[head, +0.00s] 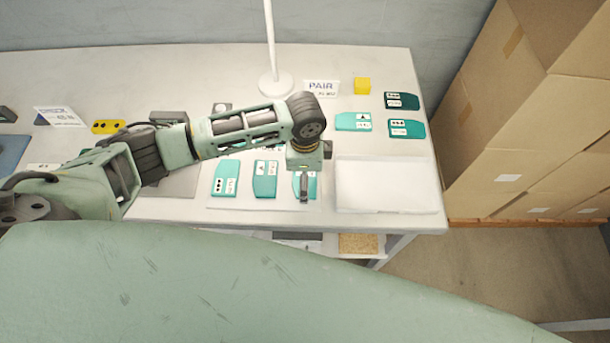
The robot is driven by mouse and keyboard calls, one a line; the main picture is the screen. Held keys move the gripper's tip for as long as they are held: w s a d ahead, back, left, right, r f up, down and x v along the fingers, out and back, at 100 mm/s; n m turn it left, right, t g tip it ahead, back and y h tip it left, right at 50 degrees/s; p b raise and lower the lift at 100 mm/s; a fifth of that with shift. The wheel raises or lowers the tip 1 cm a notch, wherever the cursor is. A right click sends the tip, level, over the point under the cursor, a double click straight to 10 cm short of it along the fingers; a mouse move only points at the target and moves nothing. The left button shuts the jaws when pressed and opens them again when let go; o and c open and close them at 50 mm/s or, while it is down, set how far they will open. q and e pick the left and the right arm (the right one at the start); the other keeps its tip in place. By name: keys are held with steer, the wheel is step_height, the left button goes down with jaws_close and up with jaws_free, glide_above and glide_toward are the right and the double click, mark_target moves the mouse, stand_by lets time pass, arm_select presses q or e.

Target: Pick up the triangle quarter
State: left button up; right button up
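Teal quarters with white, dark-marked labels lie on the table. A left one (225,181) and a middle one (265,182) lie on a pale mat (280,203). A third (312,187) is partly hidden beneath my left gripper (304,198). More lie at the back right: a lighter one (345,122) and two darker ones (401,101) (405,132). The marks are too small to tell surely which is the triangle quarter. My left gripper points down over the third quarter; its fingers look edge-on, so I cannot tell its opening or contact. My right gripper is out of view.
A white tray (387,210) lies right of the mat. A white post on a round base (275,84), a PAIR sign (321,88) and a yellow block (362,86) stand behind. Cardboard boxes (530,110) are stacked beyond the table's right edge.

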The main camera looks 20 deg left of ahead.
arm_select(q)
steer(key=c, duration=1)
